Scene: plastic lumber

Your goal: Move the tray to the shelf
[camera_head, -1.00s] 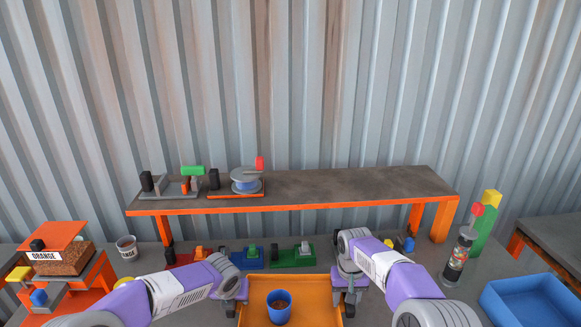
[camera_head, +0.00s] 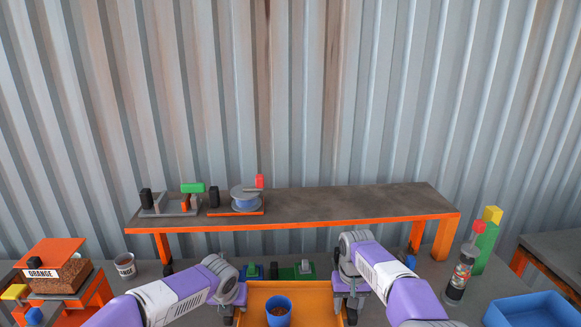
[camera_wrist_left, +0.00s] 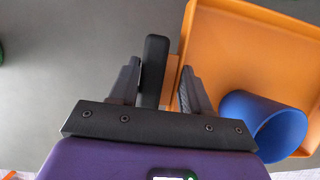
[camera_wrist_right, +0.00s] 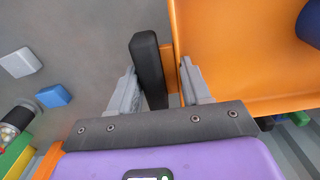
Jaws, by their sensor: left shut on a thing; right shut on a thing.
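The orange tray (camera_head: 316,304) is at the bottom centre of the head view, in front of the shelf, and carries a blue cup (camera_head: 278,312) with brown contents. The shelf (camera_head: 345,203) is a long grey board on orange legs behind it. My left gripper (camera_head: 238,298) is shut on the tray's left black handle (camera_wrist_left: 153,70). My right gripper (camera_head: 350,292) is shut on the right black handle (camera_wrist_right: 148,70). The tray looks level; its near edge is cut off in the head view.
Clamp-like parts (camera_head: 170,203) and a spool (camera_head: 245,198) occupy the shelf's left end; its middle and right are clear. Green and blue items (camera_head: 295,271) lie under the shelf. A bottle (camera_head: 460,272), green block (camera_head: 486,248) and blue bin (camera_head: 530,312) stand right; a white cup (camera_head: 125,266) stands left.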

